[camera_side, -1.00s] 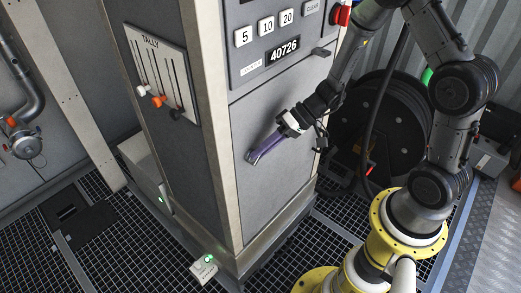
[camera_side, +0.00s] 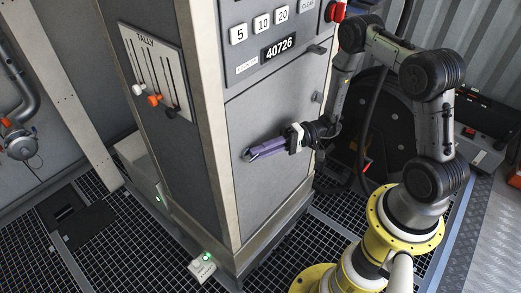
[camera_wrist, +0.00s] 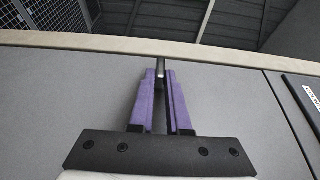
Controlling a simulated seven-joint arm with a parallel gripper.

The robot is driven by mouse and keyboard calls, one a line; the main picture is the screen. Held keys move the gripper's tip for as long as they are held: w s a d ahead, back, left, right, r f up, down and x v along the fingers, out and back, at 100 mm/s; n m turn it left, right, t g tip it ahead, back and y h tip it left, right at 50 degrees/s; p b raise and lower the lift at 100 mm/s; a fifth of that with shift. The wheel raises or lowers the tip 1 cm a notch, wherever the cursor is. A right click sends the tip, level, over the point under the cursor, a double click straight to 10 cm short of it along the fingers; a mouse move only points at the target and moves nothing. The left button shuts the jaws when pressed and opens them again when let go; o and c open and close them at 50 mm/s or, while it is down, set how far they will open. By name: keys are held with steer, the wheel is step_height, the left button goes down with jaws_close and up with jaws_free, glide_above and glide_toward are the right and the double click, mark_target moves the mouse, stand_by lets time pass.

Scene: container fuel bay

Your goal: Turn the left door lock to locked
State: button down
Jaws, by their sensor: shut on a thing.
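The left door lock (camera_wrist: 161,68) shows in the wrist view as a small metal piece between the tips of my gripper's two purple fingers. My gripper (camera_side: 250,154) is shut on it at the left edge of the grey cabinet door (camera_side: 275,200). In the wrist view, the gripper (camera_wrist: 162,75) has its fingers on either side of the lock. In the side view the fingertips mostly cover the lock, so I cannot tell how far it is turned.
A keypad panel with a 40726 display (camera_side: 280,47) is above the door. A small handle (camera_side: 317,97) sits at the door's upper right. The tally board (camera_side: 150,70) is on the cabinet's left face. A black hose reel (camera_side: 395,125) stands behind my arm.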

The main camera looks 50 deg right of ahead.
stand_by(0.3)
steer(key=c, duration=0.9)
jaws_free()
steer(key=shift+d, duration=0.1)
steer(key=v, duration=1.3)
steer(key=shift+s+d+f, duration=0.1)
steer(key=shift+d+f, duration=0.1)
steer(key=shift+d, duration=0.1)
